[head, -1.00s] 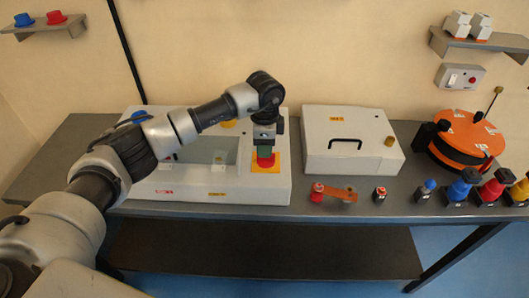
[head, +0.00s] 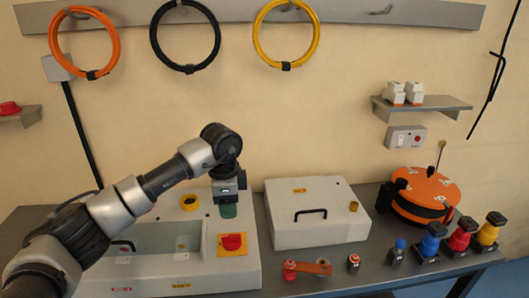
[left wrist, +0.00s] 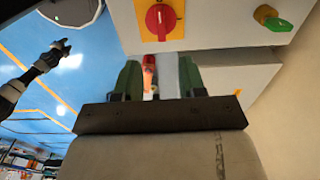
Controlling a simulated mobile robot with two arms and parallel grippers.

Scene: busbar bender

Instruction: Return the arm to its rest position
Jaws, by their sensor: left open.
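My left gripper (head: 228,211) is open and empty, with green fingers pointing down. It hangs above and apart from the red knob (head: 232,242) on its yellow plate on the large pale machine housing (head: 215,276). In the left wrist view its two fingers (left wrist: 160,82) stand apart, and the red knob (left wrist: 160,20) shows beyond them near the top. My left arm comes in from the lower left, bent at the wrist. A dark arm end (left wrist: 52,56), seemingly my right one, shows over the floor; its jaws are too small to read.
A pale box with a black handle (head: 318,230) stands right of the housing. Further right are an orange round device (head: 425,193) and several coloured knobbed pieces. A red piece with a copper strip (head: 310,267) lies in front. Cable rings (head: 286,59) hang on the wall.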

